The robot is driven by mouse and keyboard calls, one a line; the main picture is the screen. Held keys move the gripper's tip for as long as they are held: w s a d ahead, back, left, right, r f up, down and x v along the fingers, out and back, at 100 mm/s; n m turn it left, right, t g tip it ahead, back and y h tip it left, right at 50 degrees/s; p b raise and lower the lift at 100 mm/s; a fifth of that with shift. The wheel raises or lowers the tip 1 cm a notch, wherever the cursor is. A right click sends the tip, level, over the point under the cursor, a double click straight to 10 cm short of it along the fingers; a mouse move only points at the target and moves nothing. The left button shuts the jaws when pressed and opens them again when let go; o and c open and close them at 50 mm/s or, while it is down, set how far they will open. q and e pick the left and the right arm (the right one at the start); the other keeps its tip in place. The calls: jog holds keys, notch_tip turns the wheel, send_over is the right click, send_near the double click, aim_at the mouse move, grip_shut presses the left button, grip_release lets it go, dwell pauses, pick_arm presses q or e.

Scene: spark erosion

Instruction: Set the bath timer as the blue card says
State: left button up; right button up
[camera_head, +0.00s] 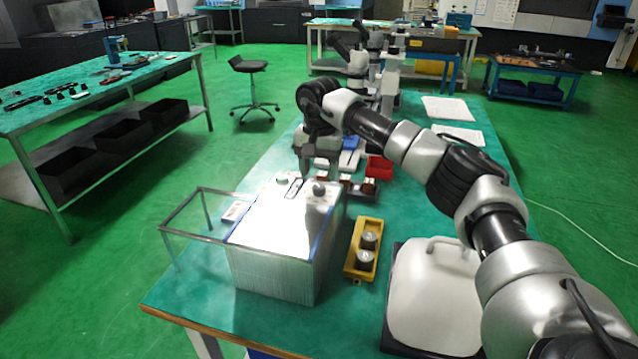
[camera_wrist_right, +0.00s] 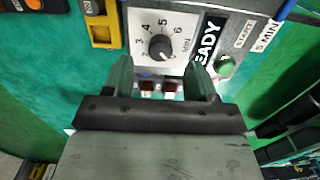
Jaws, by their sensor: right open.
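The bath timer is on top of a pale box (camera_head: 285,225) on the green bench. Its dark round knob (camera_head: 320,188) also shows in the right wrist view (camera_wrist_right: 160,47), with printed numbers around it; I cannot tell its pointer's exact setting. Beside it are a black READY display (camera_wrist_right: 208,40) and a green button (camera_wrist_right: 226,66) by a START label. A label reading 5 MIN (camera_wrist_right: 268,36) lies by the blue edge; whether it is the blue card is unclear. My right gripper (camera_wrist_right: 158,82) is open and empty above the panel's far edge, knob between but beyond its fingers. My left gripper is out of view.
A yellow holder (camera_head: 351,262) with two round metal pieces stands to the right. A white lidded tray (camera_head: 432,300) lies front right, under my right arm. A red bin (camera_head: 379,167) is behind.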

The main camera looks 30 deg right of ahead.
aim_at(319, 186)
notch_tip(319, 186, down, 3)
jog(key=shift+d+f, duration=0.1)
jog(key=shift+f, duration=0.5)
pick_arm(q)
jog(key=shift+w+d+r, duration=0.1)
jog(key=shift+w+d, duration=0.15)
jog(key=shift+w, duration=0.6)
pick_arm(e)
jog(key=shift+f, duration=0.15)
jog(key=shift+c, duration=0.3)
jog(key=c, duration=0.9)
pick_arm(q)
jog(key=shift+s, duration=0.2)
pick_arm(e)
jog(key=shift+o, duration=0.2)
